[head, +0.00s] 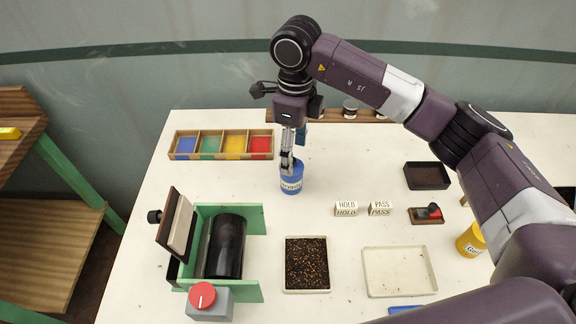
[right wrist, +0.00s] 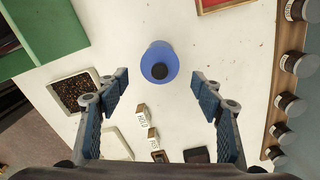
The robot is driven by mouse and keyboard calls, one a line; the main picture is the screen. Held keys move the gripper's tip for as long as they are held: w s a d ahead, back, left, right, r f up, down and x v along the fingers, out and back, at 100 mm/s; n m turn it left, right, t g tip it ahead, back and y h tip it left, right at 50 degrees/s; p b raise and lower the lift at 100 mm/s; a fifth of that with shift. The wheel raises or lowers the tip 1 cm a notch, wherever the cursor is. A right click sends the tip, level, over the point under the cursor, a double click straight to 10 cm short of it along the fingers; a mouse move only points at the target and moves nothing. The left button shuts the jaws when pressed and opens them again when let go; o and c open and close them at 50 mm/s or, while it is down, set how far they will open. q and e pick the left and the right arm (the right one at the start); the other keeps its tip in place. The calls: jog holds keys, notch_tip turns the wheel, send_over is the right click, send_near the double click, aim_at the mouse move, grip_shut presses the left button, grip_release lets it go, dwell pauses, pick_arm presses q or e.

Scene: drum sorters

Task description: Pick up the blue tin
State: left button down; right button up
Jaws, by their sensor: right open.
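The blue tin (head: 291,179) stands upright on the white table, with a pale label on its side. In the right wrist view the blue tin (right wrist: 155,58) shows from above with a dark round spot on its top. My right gripper (head: 289,160) points down over the tin and hides part of its top in the head view. In the wrist view the right gripper (right wrist: 158,88) has its fingers wide apart and nothing between them; the tin appears ahead, in line with the gap. My left gripper is not in view.
A four-colour compartment tray (head: 221,157) lies behind left. A green drum machine (head: 256,291) stands front left, with a tray of dark grains (head: 307,238) beside it. HOLD and PASS blocks (head: 346,209) stand to the tin's right. A yellow tin (head: 470,240) is farther right.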

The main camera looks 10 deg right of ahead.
jog(key=shift+f, duration=0.4)
jog(key=shift+s+f+p, duration=0.25)
jog(key=shift+f+p, duration=0.25)
jog(key=shift+f, duration=0.3)
jog(key=f, duration=0.1)
jog(key=f+p, duration=0.1)
jog(key=f, duration=0.1)
jog(key=f+p, duration=0.1)
jog(key=shift+w+a+f, duration=0.2)
jog(key=shift+w+f, duration=0.1)
jog(key=shift+w, duration=0.05)
jog(key=shift+f, duration=0.25)
jog(key=shift+c, duration=0.4)
jog(key=c, duration=1.2)
jog(key=shift+o, duration=0.2)
jog(key=shift+r, duration=0.2)
